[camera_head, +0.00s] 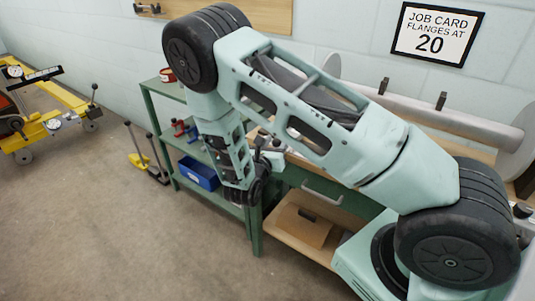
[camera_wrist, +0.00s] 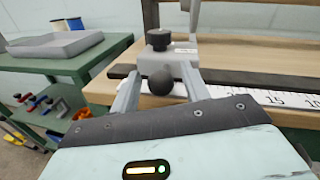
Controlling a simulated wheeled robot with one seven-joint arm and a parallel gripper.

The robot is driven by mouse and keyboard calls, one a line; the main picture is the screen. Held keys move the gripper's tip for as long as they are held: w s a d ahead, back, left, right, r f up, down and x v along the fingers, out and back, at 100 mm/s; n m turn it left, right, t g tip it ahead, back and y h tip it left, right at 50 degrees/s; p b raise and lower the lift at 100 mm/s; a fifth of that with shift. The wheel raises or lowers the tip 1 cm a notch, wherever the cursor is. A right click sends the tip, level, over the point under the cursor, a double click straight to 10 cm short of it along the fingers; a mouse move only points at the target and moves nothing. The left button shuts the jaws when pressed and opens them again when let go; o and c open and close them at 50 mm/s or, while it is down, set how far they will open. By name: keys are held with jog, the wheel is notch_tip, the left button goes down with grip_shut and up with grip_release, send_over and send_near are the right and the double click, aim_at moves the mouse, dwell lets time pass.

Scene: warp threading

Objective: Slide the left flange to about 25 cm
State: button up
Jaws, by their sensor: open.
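The left flange's grey carriage (camera_wrist: 180,55) shows at the middle of the wrist view, with a black knob (camera_wrist: 158,38) on top and a round black ball handle (camera_wrist: 161,82) facing me. My gripper (camera_wrist: 159,78) is open, one finger on each side of the ball handle; I cannot tell whether either touches it. A dark rail and a white scale (camera_wrist: 285,99) with printed numbers, 15 among them, run right from the carriage. In the head view, a grey flange disc (camera_head: 331,66) shows partly behind my arm, which hides the carriage.
A job card (camera_head: 436,33) on the wall reads flanges at 20. A grey roller (camera_head: 450,122) runs to a large right disc (camera_head: 515,148). A green shelf (camera_head: 160,87) with a blue bin (camera_head: 198,174) stands left of the bench.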

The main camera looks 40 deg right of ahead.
jog(key=b+v, duration=0.1)
jog(key=v, duration=1.6)
jog(key=shift+s, duration=0.1)
jog(key=s+a+r+m+g+y+p, duration=0.2)
jog(key=s+r+m+g+y+p, duration=0.3)
jog(key=s+r+m+g, duration=0.7)
jog(key=s+a+r+m+t+y+p, duration=0.2)
jog(key=s+a+r+m+y, duration=0.4)
jog(key=s+a+r+y, duration=0.2)
jog(key=a+y, duration=0.2)
jog(key=y, duration=0.1)
jog(key=shift+r+m+t+p, duration=0.2)
jog(key=shift+m+t+p, duration=0.2)
dwell(0.7)
